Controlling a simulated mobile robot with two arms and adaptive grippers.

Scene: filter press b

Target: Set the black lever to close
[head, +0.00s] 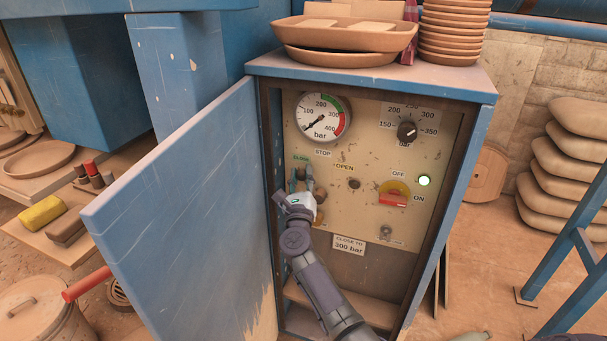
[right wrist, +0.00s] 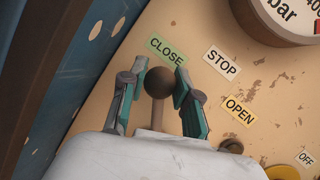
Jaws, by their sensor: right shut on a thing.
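The black lever shows in the right wrist view as a dark round knob (right wrist: 159,83) on a short stem, just below the green CLOSE label (right wrist: 166,51). My right gripper (right wrist: 157,90) has one teal finger on each side of the knob and is shut on it. In the head view my right gripper (head: 302,177) is at the left side of the control panel, under the CLOSE label (head: 301,158). It hides most of the lever there. The STOP label (right wrist: 222,62) and OPEN label (right wrist: 239,110) lie to the right of the knob. My left gripper is not in view.
The blue cabinet door (head: 185,215) stands open to the left of my right arm. A pressure gauge (head: 322,117), a black dial (head: 407,130) and a red-yellow ON/OFF switch (head: 393,194) are on the panel. Clay dishes (head: 345,36) stand on top of the cabinet.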

